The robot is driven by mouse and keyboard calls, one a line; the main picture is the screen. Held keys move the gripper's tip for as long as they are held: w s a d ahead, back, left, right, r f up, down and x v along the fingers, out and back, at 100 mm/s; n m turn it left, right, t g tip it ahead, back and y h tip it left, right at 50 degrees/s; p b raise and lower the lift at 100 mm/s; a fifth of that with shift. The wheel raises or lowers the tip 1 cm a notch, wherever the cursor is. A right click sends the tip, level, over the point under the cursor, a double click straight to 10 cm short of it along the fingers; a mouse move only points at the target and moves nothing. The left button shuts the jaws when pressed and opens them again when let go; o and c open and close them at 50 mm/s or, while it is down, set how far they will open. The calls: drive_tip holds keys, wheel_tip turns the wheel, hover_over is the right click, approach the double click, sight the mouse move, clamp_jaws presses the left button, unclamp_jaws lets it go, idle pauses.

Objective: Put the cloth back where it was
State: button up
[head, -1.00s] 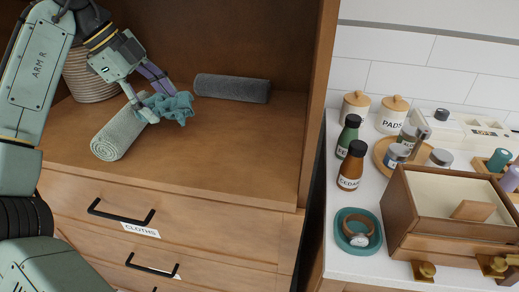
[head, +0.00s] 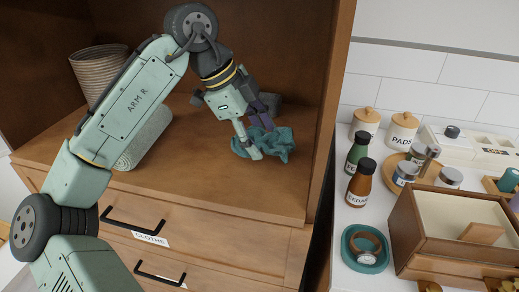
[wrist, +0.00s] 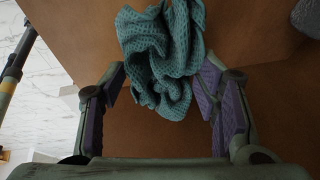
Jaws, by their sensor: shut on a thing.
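The crumpled teal waffle cloth (head: 278,146) is in my gripper (head: 260,138), over the right part of the wooden shelf (head: 215,180). In the wrist view, the cloth (wrist: 165,50) bunches between the two purple-padded fingers of my gripper (wrist: 163,78). My gripper is shut on it. I cannot tell whether the cloth's underside touches the shelf. The drawer labelled CLOTHS (head: 190,240) below the shelf is shut.
A pale rolled towel (head: 146,138) lies on the shelf, partly behind my arm. A dark grey roll (head: 272,99) is mostly hidden behind my gripper. A woven basket (head: 98,72) stands back left. The cabinet's right side (head: 330,110) is near. Bottles and a wooden box (head: 440,255) fill the counter.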

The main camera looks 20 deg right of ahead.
sight(251, 138)
wheel_tip(251, 138, down, 4)
drive_tip(key=shift+s+r+p, duration=0.1)
drive_tip(key=shift+p, duration=0.35)
drive_tip(key=shift+s+d+f, duration=0.1)
drive_tip(key=shift+d+f, duration=0.1)
drive_tip(key=shift+f, duration=0.1)
drive_tip(key=shift+f, duration=0.15)
drive_tip(key=o, duration=1.1)
drive_tip(key=v, duration=0.7)
drive_tip(key=shift+a+r+b, duration=0.1)
drive_tip(key=shift+r+b, duration=0.3)
drive_tip(key=shift+f, duration=0.1)
